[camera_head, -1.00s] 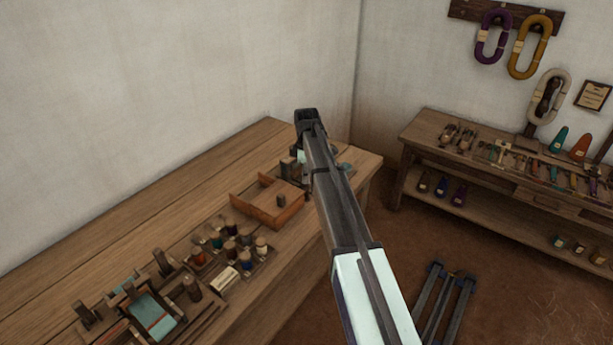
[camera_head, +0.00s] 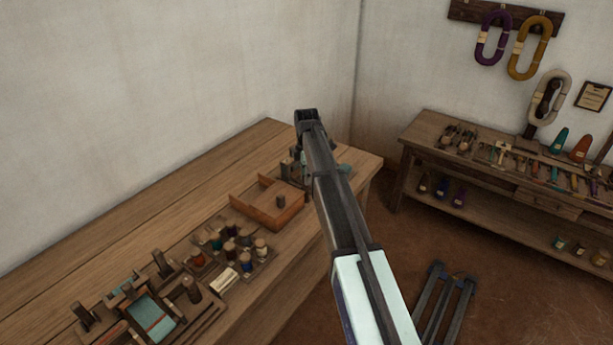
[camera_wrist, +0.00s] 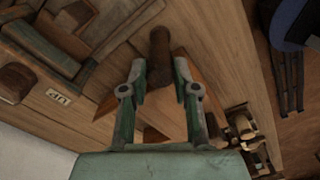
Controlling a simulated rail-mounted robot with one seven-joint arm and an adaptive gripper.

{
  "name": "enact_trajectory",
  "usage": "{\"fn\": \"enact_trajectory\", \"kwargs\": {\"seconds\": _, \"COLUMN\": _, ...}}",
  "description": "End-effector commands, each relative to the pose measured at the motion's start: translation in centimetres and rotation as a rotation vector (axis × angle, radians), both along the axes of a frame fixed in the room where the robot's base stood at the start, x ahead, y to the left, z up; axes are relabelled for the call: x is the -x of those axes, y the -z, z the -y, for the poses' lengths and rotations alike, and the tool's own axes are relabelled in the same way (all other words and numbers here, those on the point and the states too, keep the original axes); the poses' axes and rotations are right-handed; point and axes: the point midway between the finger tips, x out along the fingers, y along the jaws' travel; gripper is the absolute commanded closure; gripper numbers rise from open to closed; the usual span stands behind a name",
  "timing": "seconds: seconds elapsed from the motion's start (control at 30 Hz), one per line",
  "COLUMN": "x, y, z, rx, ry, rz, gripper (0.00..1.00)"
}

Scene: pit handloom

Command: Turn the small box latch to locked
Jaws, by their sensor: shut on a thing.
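The wrist view shows orange-brown box boards (camera_wrist: 203,76) below my gripper (camera_wrist: 160,68). A dark brown round peg (camera_wrist: 160,45) stands between the green fingers, and the jaws are shut on it. It looks like the box's latch knob, but the pictures do not make this certain. The latch's angle cannot be read. In the head view my arm hides the fingers, just beyond the box.
Several thread spools (camera_head: 232,247) and a small loom frame (camera_head: 150,318) occupy the bench's near end. Small items lie beyond the box, partly behind my arm. A white wall is at left. A second bench (camera_head: 425,148) with tools stands at right across open floor.

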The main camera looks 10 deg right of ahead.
Motion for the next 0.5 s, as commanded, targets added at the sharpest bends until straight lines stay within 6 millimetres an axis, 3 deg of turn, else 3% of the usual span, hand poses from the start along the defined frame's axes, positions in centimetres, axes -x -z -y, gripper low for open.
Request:
{"fn": "enact_trajectory", "kwargs": {"seconds": 0.2, "x": 0.06, "y": 0.05, "z": -0.04, "rx": -0.001, "ry": -0.002, "rz": -0.001, "gripper": 1.0}}
{"fn": "enact_trajectory", "kwargs": {"seconds": 0.23, "x": 0.06, "y": 0.06, "z": -0.04, "rx": -0.001, "ry": -0.002, "rz": -0.001, "gripper": 0.6}}
{"fn": "enact_trajectory", "kwargs": {"seconds": 0.27, "x": 0.06, "y": 0.06, "z": -0.04, "rx": -0.001, "ry": -0.001, "rz": -0.001, "gripper": 0.49}}
{"fn": "enact_trajectory", "kwargs": {"seconds": 0.3, "x": 0.05, "y": 0.05, "z": -0.04, "rx": -0.001, "ry": -0.001, "rz": -0.001, "gripper": 0.45}}
{"fn": "enact_trajectory", "kwargs": {"seconds": 0.5, "x": 0.02, "y": 0.03, "z": -0.03, "rx": 0.0, "ry": 0.0, "rz": -0.001, "gripper": 0.45}}
